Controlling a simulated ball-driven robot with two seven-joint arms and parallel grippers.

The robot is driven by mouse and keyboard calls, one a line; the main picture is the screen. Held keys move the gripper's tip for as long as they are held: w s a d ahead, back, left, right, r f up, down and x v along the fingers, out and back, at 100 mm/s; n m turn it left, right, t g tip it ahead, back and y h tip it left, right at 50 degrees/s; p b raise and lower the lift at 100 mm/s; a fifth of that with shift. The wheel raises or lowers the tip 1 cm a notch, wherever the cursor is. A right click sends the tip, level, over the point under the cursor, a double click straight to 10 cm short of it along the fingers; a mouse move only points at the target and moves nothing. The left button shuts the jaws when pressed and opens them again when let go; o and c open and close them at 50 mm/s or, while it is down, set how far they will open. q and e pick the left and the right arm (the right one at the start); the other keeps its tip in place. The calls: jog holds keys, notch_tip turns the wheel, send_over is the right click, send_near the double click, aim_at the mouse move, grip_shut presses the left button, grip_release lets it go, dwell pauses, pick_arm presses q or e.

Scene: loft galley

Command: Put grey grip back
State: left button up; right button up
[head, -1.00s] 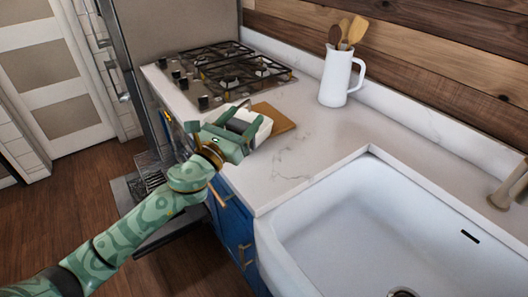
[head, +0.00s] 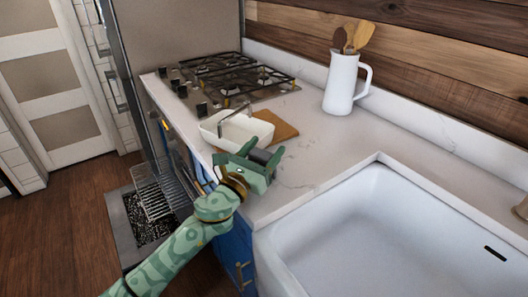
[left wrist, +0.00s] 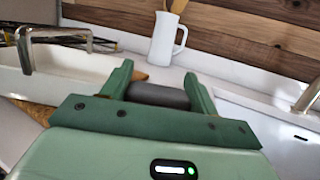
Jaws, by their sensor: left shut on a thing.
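My left gripper (head: 265,164) is shut on the grey grip (head: 261,156), a short dark grey cylinder, above the counter near its front edge. The left wrist view shows the grip (left wrist: 158,95) lying across between the two green fingers. A white rectangular dish (head: 236,131) stands beyond and left of the gripper, apart from it. A bare metal handle (head: 224,122) arches up at the dish; it also shows in the left wrist view (left wrist: 25,52). My right gripper is not in view.
A wooden board (head: 275,126) lies beside and partly behind the dish. The gas hob (head: 225,75) is at the back left. A white jug (head: 341,85) with wooden utensils stands by the wall. The white sink (head: 370,235) is at right. An oven rack (head: 160,197) sticks out low left.

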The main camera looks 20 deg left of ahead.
pick_arm(q)
jog(key=shift+f, duration=0.15)
jog(key=o, duration=1)
jog(key=shift+c, duration=0.2)
jog(key=shift+r, duration=0.25)
jog(key=v, duration=1.1)
jog(key=shift+f+b, duration=0.25)
jog(key=shift+b, duration=0.1)
jog(key=shift+s+a, duration=0.15)
jog(key=shift+s, duration=0.3)
